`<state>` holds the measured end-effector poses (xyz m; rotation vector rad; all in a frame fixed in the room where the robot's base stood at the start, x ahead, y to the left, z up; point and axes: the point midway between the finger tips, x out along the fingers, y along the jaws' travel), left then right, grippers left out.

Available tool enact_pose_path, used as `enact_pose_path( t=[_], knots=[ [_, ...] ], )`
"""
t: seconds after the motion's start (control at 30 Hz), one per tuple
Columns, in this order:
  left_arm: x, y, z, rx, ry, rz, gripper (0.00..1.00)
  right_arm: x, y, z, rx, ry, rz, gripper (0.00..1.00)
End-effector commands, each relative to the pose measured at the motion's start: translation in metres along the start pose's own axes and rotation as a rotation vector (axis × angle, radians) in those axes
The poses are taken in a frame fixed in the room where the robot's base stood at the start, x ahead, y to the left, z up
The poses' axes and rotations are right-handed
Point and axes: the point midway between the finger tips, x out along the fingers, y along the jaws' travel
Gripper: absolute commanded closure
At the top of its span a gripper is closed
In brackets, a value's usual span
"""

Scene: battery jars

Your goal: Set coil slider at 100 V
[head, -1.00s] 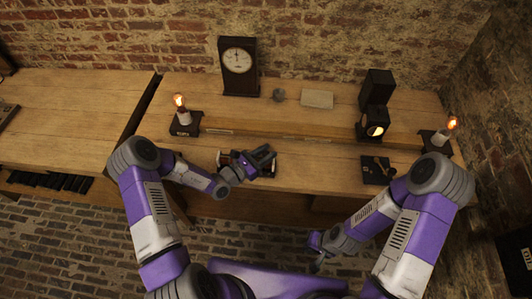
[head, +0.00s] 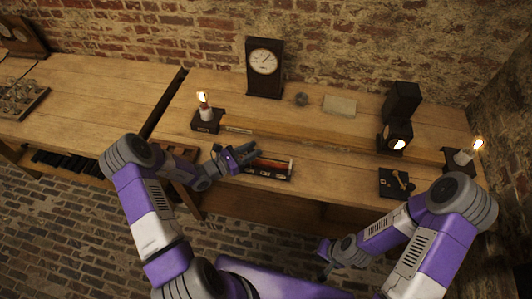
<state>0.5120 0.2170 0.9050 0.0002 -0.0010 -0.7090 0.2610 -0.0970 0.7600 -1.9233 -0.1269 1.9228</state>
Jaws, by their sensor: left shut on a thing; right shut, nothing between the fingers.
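The coil (head: 275,165) is a reddish-brown winding on a dark base with small pale marks along its front, lying on the bench. My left gripper (head: 250,153) is at the coil's left end, shut on what appears to be its slider; the fingers hide the slider itself. A tall dark case with a round white dial (head: 263,62) stands upright at the back; its needle and figures are too small to read. My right gripper (head: 324,250) is shut and empty, low in front of the bench and away from the coil.
A lit lamp (head: 205,115) stands left of the coil and another (head: 464,156) at the far right. A black lantern-like box (head: 397,134) and a small switch board (head: 396,183) are on the right. The bench (head: 330,170) between coil and switch board is clear.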

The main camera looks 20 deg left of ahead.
Motion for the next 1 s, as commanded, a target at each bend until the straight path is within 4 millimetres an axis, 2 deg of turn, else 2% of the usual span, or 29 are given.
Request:
enact_pose_path(
  t=[0.3,0.33,0.43,0.77,0.87,1.0],
  knots=[
    [-0.003,0.002,0.000,-0.001,0.002,0.000,1.00,0.000,0.000,0.000,0.000,0.000,0.000,1.00],
    [-0.003,0.002,0.000,-0.001,0.002,0.000,0.65,0.000,0.000,0.000,0.000,0.000,0.000,1.00],
    [-0.002,0.002,0.000,-0.001,0.002,0.000,0.50,0.000,0.000,0.000,0.000,0.000,0.000,1.00],
    [-0.005,0.002,0.000,-0.001,0.002,0.000,0.48,0.000,0.000,0.000,0.000,0.000,0.000,1.00],
    [-0.016,0.003,0.000,-0.001,0.002,0.002,0.48,0.000,0.000,0.000,0.000,0.000,0.000,1.00],
    [-0.041,0.003,0.000,-0.001,0.002,0.003,0.48,-0.001,0.000,0.000,0.000,0.000,0.000,1.00]
  ],
)
